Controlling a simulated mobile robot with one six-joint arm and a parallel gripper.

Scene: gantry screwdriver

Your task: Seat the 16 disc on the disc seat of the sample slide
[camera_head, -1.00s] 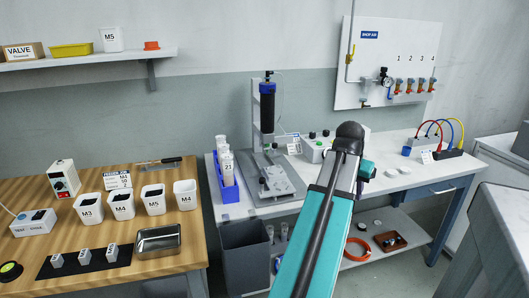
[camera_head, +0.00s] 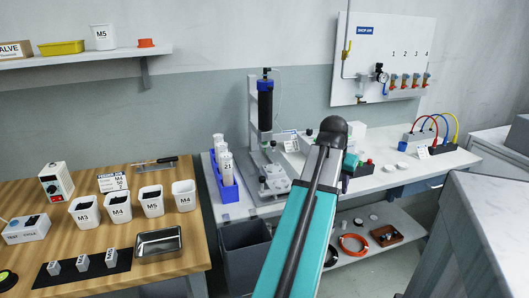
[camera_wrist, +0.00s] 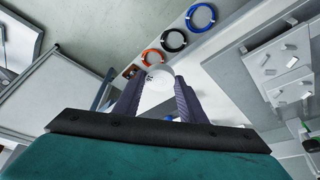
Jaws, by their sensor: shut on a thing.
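My gripper (camera_wrist: 158,100) is shut on a white disc (camera_wrist: 158,88) in the wrist view, with a dark purple finger on either side. Small dark marks show on the disc's upper left, too small to read. The disc is held above the floor and lower shelf level, apart from the bench. In the head view my arm hides the gripper and the disc. A grey plate fixture (camera_head: 275,181) with a raised light part stands below the black cylinder on the middle bench. I cannot clearly tell the sample slide or its disc seat there.
A blue rack of tubes (camera_head: 229,191) stands left of the fixture, and a grey bin (camera_head: 246,255) stands below. The lower shelf holds an orange coil (camera_head: 353,243) and a brown tray (camera_head: 388,235). A grey cabinet (camera_head: 480,220) is close on the right.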

